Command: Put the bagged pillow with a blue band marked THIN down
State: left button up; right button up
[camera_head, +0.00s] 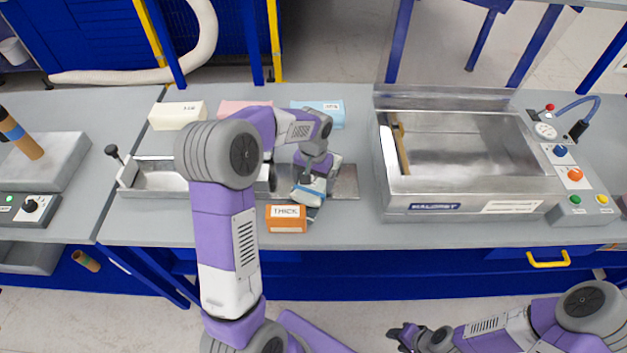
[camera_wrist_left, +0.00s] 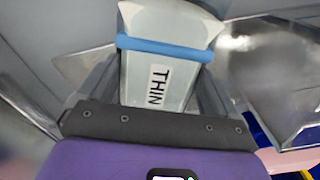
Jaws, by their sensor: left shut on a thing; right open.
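The bagged pillow (camera_head: 305,195) is a pale, clear-wrapped packet with a blue band around it. In the left wrist view the bagged pillow (camera_wrist_left: 165,65) shows the label THIN, with the blue band (camera_wrist_left: 165,47) across its far part. My left gripper (camera_head: 309,180) is shut on it, with a finger along each side. It is over the right end of a steel plate, just behind the orange THICK block (camera_head: 286,219). I cannot tell whether it touches the surface below. My right gripper (camera_head: 396,337) is open and empty, low in front of the bench.
Cream (camera_head: 178,115), pink (camera_head: 240,106) and blue (camera_head: 317,113) foam blocks line the bench's back. A steel trough (camera_head: 155,181) lies left of the plate (camera_head: 345,185). An open steel chamber (camera_head: 455,203) stands right. Bench surface is bare between plate and chamber.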

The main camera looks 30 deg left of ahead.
aim_at(313, 182)
pick_arm(q)
jog(key=o, duration=0.6)
jog(key=shift+f, duration=0.1)
notch_tip(313, 182, up, 12)
jog(key=shift+r+p, duration=0.2)
jog(key=shift+p, duration=1)
